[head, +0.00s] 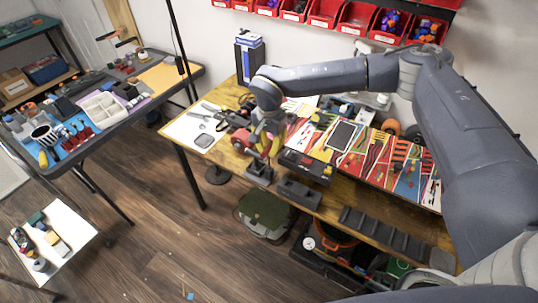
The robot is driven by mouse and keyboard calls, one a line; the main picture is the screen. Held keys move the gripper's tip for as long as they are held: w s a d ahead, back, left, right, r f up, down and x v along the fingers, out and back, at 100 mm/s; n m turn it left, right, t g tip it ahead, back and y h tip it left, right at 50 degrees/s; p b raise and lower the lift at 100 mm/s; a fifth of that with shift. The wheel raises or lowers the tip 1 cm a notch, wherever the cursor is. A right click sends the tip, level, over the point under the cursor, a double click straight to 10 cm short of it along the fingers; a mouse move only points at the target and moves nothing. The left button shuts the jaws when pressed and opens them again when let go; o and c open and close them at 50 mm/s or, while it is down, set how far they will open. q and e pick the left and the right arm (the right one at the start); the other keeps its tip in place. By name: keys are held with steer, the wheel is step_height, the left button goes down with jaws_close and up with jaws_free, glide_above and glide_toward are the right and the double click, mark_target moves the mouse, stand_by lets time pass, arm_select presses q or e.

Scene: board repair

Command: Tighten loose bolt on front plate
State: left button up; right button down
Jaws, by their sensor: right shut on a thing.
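My right gripper (264,148) reaches down at the middle of the wooden workbench (222,158), near its front edge. It is shut on a small yellow and red tool (276,146), largely covered by the fingers; its exact kind is unclear. Just below it, a grey block-like fixture (259,173) sits at the bench edge. Whether the tool touches this fixture is not clear. A red object (241,140) lies just left of the gripper. I cannot make out the front plate or the loose bolt at this size. My left gripper is not in view.
A colourful board with tools and a phone-like device (342,135) lies right of the gripper. A black box (305,165) and a grey holder (298,192) stand close by. Red bins (325,13) hang behind. A crowded side table (160,78) stands left, with open floor between.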

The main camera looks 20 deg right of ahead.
steer(key=shift+r, duration=3.35)
